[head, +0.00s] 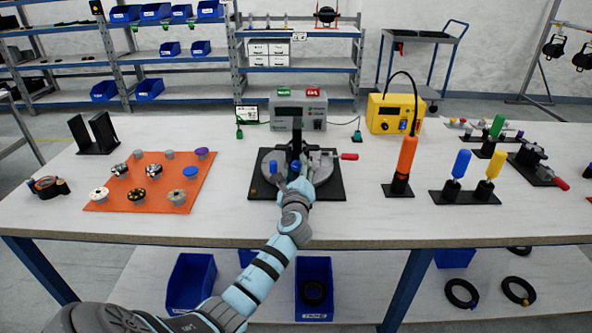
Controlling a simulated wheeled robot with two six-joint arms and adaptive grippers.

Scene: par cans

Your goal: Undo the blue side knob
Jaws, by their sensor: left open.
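A fixture with a round grey body and a dark upright post stands on a black base plate (325,191) in the middle of the table. Small blue parts show on its near side: one blue knob (295,167) near the middle and another blue piece (273,168) to its left. I cannot tell for sure which is the side knob. My left gripper (292,180) reaches in from the front, open, close in front of these blue parts. Its fingertips are small and partly merged with the fixture, so contact is unclear. My right gripper is out of view.
A red-handled clamp (348,156) sticks out right of the fixture. An orange mat (178,199) with several knobs lies left. An orange screwdriver-like tool (406,160) stands right, beside blue and yellow-handled tools (461,165). A grey meter box (298,111) stands behind. The front table strip is clear.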

